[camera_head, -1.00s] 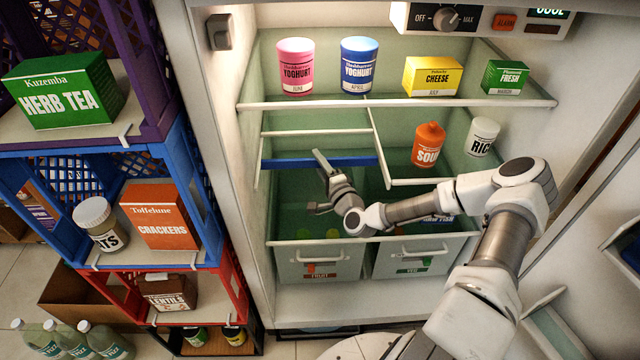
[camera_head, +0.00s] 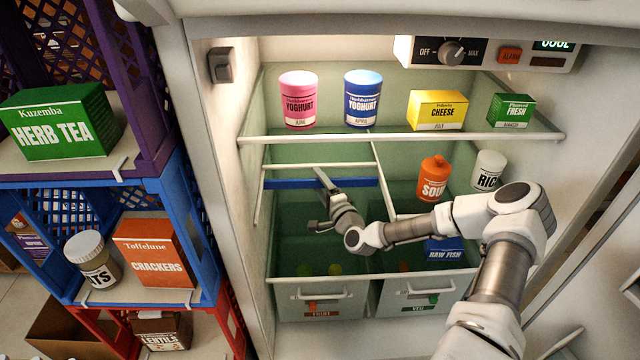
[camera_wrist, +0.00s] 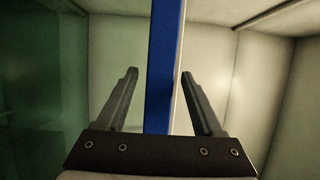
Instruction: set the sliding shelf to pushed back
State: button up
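The sliding shelf shows as a blue front bar (camera_head: 285,184) in the left half of the fridge, below the upper shelf and above the fruit drawer. In the wrist view the blue bar (camera_wrist: 161,60) runs upright between my fingers. My gripper (camera_head: 316,199) is at the bar, one finger above it and one lower. In the wrist view my gripper (camera_wrist: 158,74) is open, with a gap on each side of the bar, the right one narrower. It holds nothing. I cannot tell how deep the bar sits between the fingers.
The upper shelf (camera_head: 400,137) carries two yoghurts, cheese and a green box. A soup bottle (camera_head: 433,179) and a rice jar (camera_head: 488,171) stand right of the sliding shelf. The fruit drawer (camera_head: 320,302) and veg drawer (camera_head: 418,298) lie below. Crate stacks (camera_head: 195,215) stand left.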

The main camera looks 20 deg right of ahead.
jog(key=shift+s+d, duration=0.1)
jog(key=s+d+p, duration=0.2)
jog(key=s+p, duration=0.1)
jog(key=s, duration=1.4)
jog(key=shift+d, duration=0.3)
